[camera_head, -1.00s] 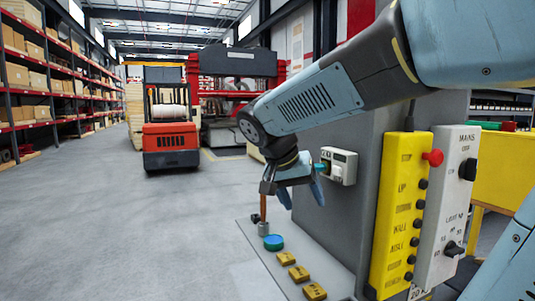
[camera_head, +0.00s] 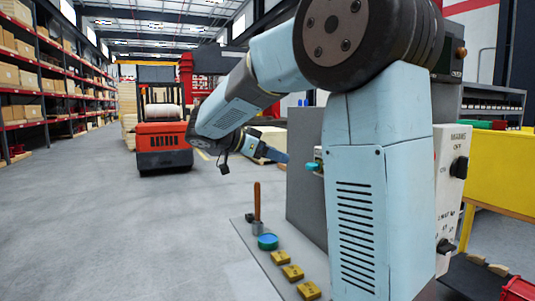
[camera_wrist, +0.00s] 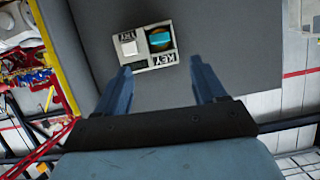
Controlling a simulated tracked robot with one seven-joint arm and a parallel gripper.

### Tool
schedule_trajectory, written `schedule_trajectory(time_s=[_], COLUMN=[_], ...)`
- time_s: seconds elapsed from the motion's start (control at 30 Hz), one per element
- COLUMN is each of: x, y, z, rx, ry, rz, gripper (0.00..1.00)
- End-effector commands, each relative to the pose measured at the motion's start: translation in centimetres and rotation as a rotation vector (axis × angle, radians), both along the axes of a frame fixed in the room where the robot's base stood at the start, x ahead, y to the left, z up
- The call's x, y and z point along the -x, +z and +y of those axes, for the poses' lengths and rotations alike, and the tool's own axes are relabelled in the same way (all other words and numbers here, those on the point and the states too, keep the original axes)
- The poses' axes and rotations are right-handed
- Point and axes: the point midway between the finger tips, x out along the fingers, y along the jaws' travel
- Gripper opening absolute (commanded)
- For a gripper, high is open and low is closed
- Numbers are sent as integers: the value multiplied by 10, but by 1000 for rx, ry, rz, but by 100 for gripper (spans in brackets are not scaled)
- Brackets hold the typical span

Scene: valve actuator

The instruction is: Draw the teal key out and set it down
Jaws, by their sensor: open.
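The teal key (camera_head: 313,166) sticks out of the side of the grey cabinet (camera_head: 303,195) in the head view, its mount mostly hidden behind my arm. In the wrist view the key (camera_wrist: 159,39) sits in the round socket of a pale box (camera_wrist: 146,47) labelled KEY, with a white square beside the socket. My gripper (camera_head: 284,157) points right toward the cabinet, left of and slightly above the key. In the wrist view its two blue fingers (camera_wrist: 161,70) are spread wide and empty. The box lies beyond the fingertips, and the key lines up roughly between them.
A pale control panel (camera_head: 453,190) stands right of my arm. An orange forklift (camera_head: 163,140) stands behind on open floor.

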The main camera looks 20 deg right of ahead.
Motion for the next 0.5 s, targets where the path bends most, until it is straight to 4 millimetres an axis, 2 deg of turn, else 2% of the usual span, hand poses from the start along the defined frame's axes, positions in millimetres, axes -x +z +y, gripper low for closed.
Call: schedule_trajectory(time_s=[0.5], x=[-4], y=[-32], z=[-77], rx=[-1], ry=[-2], rz=[2], gripper=[70])
